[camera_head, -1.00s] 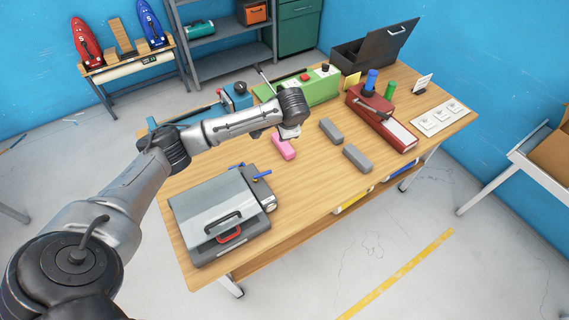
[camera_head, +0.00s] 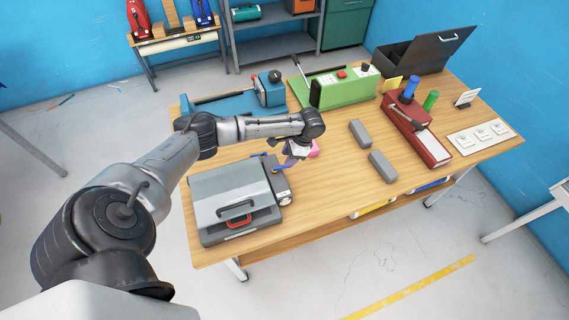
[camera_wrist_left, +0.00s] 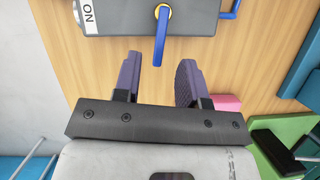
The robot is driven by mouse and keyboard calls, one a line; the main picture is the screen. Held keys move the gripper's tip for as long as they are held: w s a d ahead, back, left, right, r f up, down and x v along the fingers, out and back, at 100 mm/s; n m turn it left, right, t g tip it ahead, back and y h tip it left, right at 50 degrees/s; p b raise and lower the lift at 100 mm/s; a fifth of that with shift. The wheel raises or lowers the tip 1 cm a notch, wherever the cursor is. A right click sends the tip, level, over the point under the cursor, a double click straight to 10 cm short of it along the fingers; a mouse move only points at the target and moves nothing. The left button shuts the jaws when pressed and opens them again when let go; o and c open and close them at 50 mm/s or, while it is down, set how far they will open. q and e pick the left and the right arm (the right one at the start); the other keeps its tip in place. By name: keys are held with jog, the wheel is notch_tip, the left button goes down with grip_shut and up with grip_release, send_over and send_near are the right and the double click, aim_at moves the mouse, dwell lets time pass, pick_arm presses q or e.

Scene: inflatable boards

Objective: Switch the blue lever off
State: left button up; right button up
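The blue lever (camera_head: 284,168) sticks out of the right side of a grey case (camera_head: 232,187) on the table. In the left wrist view the blue lever (camera_wrist_left: 161,40) hangs from a round yellow-rimmed pivot, near a white ON label (camera_wrist_left: 88,14). A second blue handle (camera_wrist_left: 229,13) is at the case's other end. My left gripper (camera_head: 297,152) is beside the case. In the wrist view the purple fingers of my left gripper (camera_wrist_left: 159,66) are open, with the lever's tip between them in the picture; contact cannot be told. My right gripper is out of view.
A pink block (camera_head: 314,149) is just beyond my gripper. Grey blocks (camera_head: 381,166) lie to the right. A blue tool (camera_head: 268,88), a green machine (camera_head: 343,88) and a red machine (camera_head: 418,132) stand farther back. The table's front middle (camera_head: 335,190) is clear.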

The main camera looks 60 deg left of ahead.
aim_at(283, 167)
pick_arm(q)
jog(key=shift+x, duration=2.4)
jog(key=shift+c, duration=0.3)
grip_shut()
